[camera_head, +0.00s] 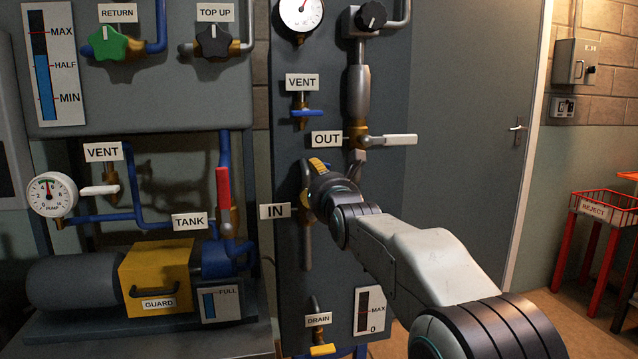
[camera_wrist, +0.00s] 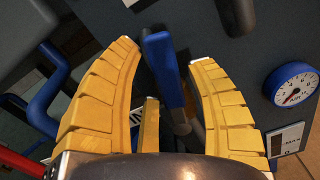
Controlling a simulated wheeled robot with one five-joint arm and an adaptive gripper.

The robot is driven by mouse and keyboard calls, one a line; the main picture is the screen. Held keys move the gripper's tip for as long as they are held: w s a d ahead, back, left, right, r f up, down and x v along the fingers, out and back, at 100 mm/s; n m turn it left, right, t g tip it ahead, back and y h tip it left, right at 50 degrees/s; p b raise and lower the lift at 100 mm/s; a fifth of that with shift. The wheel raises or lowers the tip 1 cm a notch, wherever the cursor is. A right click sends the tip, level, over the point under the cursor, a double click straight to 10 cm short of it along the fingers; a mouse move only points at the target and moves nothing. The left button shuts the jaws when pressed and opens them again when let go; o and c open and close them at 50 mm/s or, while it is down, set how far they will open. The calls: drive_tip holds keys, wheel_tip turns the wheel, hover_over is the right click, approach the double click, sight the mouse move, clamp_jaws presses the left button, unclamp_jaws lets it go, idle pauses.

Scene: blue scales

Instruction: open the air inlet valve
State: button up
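The air inlet valve is on the grey panel, by the IN label (camera_head: 275,211) in the head view. My gripper (camera_head: 318,166) is at this valve and hides most of it, with the pipe showing behind. In the wrist view a blue lever handle (camera_wrist: 162,62) stands between the yellow fingers of my gripper (camera_wrist: 168,52). The fingers are open, with a visible gap on the lever's right side. The left fingertip is close to the lever; I cannot tell whether it touches.
Above are a white OUT lever (camera_head: 388,140), a small blue VENT lever (camera_head: 308,113) and a black knob (camera_head: 371,15). A yellow DRAIN handle (camera_head: 322,350) is below. To the left are a red TANK lever (camera_head: 223,188) and a pump (camera_head: 75,287). A red reject stand (camera_head: 603,235) stands right.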

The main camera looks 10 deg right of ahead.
drive_tip(key=shift+o, duration=0.7)
drive_tip(key=shift+f, duration=0.1)
drive_tip(key=shift+s, duration=0.1)
drive_tip(key=s, duration=1.2)
drive_tip(key=shift+w, duration=0.1)
